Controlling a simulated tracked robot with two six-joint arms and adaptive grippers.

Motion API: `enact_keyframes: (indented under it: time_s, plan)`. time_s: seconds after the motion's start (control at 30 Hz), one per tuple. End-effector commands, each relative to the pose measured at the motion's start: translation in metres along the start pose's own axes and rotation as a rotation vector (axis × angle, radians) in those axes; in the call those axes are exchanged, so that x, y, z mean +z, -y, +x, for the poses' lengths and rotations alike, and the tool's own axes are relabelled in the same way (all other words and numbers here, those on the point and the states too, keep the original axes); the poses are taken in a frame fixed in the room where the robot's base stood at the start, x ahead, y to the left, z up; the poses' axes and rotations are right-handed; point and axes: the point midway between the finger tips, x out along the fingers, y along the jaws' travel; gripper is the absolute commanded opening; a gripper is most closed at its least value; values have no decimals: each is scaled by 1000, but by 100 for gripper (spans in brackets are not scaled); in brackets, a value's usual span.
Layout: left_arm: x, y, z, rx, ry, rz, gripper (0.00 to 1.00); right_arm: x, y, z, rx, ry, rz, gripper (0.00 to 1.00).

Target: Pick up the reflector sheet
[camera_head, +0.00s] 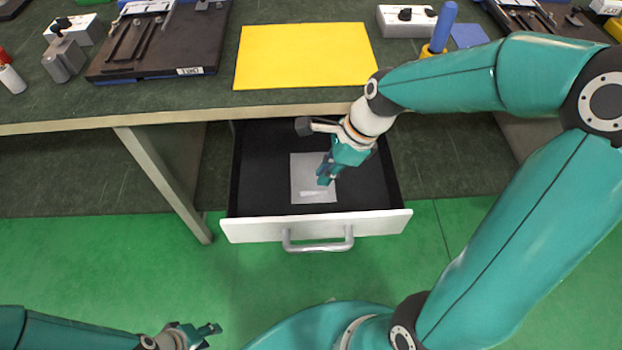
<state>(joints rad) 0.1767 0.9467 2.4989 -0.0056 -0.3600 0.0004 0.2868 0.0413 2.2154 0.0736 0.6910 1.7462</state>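The reflector sheet appears to be the thin pale grey square (305,188) lying flat in the open black drawer (260,180) under the bench. A narrow lighter strip shows near its lower edge. My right gripper (325,180) reaches down into the drawer and is over the right part of the sheet, hiding some of it. Whether its fingers touch the sheet or are closed on it is not clear. My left gripper (210,333) is low at the left, over the green floor, far from the drawer, with its fingers apart and nothing between them.
The drawer's white front and grey handle (318,243) stick out below the bench edge. On the bench are a yellow mat (305,55), a dark fixture plate (160,45), a white switch box (405,22) and a blue-handled tool (441,30). A bench leg (165,185) stands left of the drawer.

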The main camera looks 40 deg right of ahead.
Motion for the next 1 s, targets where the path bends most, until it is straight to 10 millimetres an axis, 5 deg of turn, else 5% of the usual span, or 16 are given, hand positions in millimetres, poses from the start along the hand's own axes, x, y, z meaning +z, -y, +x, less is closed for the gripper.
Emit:
enact_keyframes:
  time_s: [0.53, 0.83, 0.9, 1.0]
  plan:
    - [0, 5, 13, 0, 0, 0, 40, -2, -2, 56, 2, -1, -2, 10]
    - [0, 5, 13, 0, 0, 0, 40, -2, -2, 61, 0, -1, -1, 10]
    - [0, 5, 13, 0, 0, 0, 40, -2, -2, 61, 0, -1, -1, 0]
    - [0, 5, 13, 0, 0, 0, 40, -2, -2, 61, 0, -1, -1, 0]
